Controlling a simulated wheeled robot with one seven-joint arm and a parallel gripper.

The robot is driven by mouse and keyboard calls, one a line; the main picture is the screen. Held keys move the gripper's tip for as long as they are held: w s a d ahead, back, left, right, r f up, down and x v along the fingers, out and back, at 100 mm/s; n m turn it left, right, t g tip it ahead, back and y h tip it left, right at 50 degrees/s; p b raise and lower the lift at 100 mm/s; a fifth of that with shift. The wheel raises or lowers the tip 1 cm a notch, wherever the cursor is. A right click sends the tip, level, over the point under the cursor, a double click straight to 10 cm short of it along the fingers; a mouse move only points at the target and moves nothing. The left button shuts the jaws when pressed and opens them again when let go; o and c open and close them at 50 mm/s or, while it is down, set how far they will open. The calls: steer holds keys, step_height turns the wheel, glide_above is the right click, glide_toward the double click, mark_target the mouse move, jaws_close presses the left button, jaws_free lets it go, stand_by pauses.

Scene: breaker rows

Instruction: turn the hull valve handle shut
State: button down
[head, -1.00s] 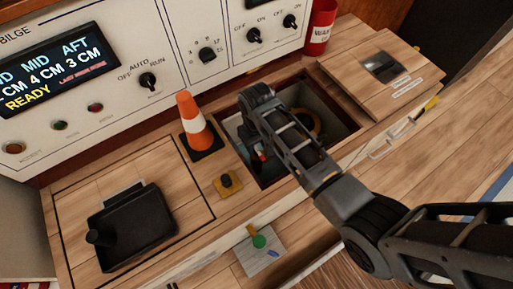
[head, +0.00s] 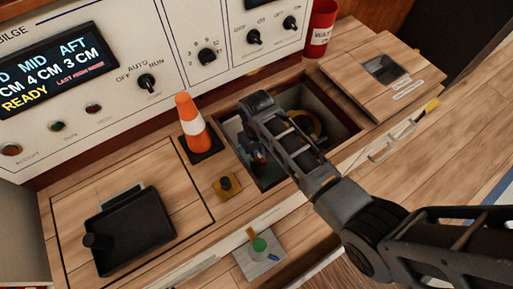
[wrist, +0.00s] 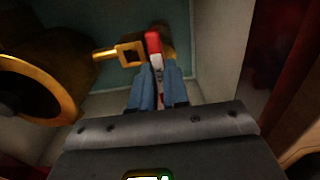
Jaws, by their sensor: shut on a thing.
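The hull valve handle (wrist: 153,43) has a red end and shows between my gripper's fingers in the wrist view. Its brass valve body (wrist: 130,54) lies just beyond it, with a pipe running left. My gripper (wrist: 158,82) has blue fingers and is shut on the handle. In the head view my arm reaches down into the open square bilge hatch (head: 349,128). There the wrist and arm links hide most of the handle and fingers.
A large brass ring (wrist: 68,95) sits left of my gripper in the hatch, and the pale hatch wall (wrist: 219,60) is close on the right. An orange cone (head: 191,124) stands at the hatch's left edge. A lifted hatch cover (head: 350,68) lies to the right.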

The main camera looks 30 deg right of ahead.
steer(key=shift+r+n+p, duration=0.1)
steer(key=shift+n+p, duration=0.2)
steer(key=shift+p, duration=0.05)
steer(key=n+p, duration=0.2)
steer(key=shift+r+n+p, duration=0.15)
steer(key=shift+n+p, duration=0.15)
steer(key=n+p, duration=0.3)
steer(key=n, duration=0.2)
steer(key=n+p, duration=0.2)
steer(key=n, duration=0.2)
steer(key=shift+n, duration=0.4)
steer(key=n, duration=0.2)
steer(key=n+p, duration=0.1)
steer(key=n, duration=0.1)
steer(key=shift+f+n, duration=0.2)
steer(key=shift+n, duration=0.2)
steer(key=c, duration=1.1)
jaws_free()
